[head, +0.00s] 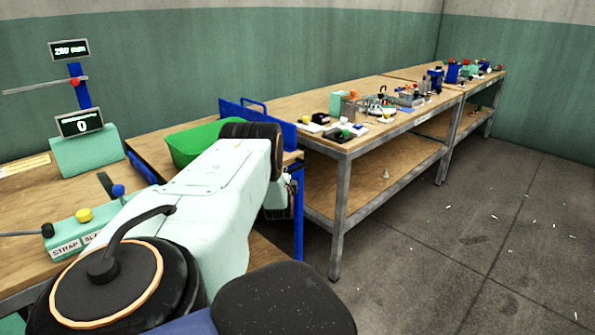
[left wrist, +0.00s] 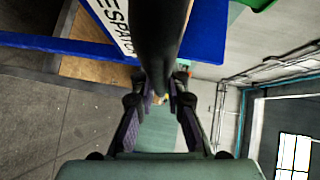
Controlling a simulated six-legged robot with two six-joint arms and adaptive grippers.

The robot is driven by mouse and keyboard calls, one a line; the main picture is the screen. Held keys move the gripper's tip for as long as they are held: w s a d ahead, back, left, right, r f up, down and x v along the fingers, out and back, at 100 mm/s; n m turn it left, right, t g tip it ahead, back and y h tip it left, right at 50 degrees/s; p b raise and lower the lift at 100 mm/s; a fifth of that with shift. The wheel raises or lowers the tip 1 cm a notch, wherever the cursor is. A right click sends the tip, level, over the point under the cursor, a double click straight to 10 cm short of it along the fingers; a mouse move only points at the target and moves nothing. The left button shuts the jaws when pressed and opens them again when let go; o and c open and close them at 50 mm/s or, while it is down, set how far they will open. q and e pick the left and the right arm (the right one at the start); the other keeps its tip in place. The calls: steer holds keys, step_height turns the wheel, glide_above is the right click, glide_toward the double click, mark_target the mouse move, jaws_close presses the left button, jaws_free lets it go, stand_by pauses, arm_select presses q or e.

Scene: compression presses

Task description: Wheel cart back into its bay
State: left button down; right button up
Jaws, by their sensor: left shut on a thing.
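The cart (head: 290,136) has a blue frame, a wooden top and a raised blue end panel, and stands left of the long workbench in the head view. A green bin (head: 190,143) sits on its top, partly behind my left arm. In the left wrist view my left gripper (left wrist: 160,92) is shut on a dark round bar (left wrist: 160,45) that looks like the cart's handle. Beside it are the cart's blue frame (left wrist: 65,45) and a white label, partly covered, reading "ESPATC". In the head view my arm hides the grip. My right gripper is in neither view.
A long workbench (head: 345,150) with several small tools and parts runs to the back right. At left a bench carries a mint press with a display (head: 80,123) and a strap control box (head: 75,232). Open grey floor (head: 440,250) lies right, with small scraps.

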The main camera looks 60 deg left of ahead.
arm_select(q)
steer(key=a, duration=0.2)
steer(key=shift+s+a+r+b, duration=0.2)
steer(key=shift+s+a+b, duration=0.2)
steer(key=shift+a+r, duration=0.1)
steer(key=c, duration=1.7)
jaws_free()
steer(key=o, duration=0.3)
steer(key=shift+a+f, duration=0.15)
steer(key=shift+f, duration=0.2)
steer(key=shift+o, duration=0.3)
steer(key=shift+d+r, duration=0.15)
steer(key=shift+d, duration=0.1)
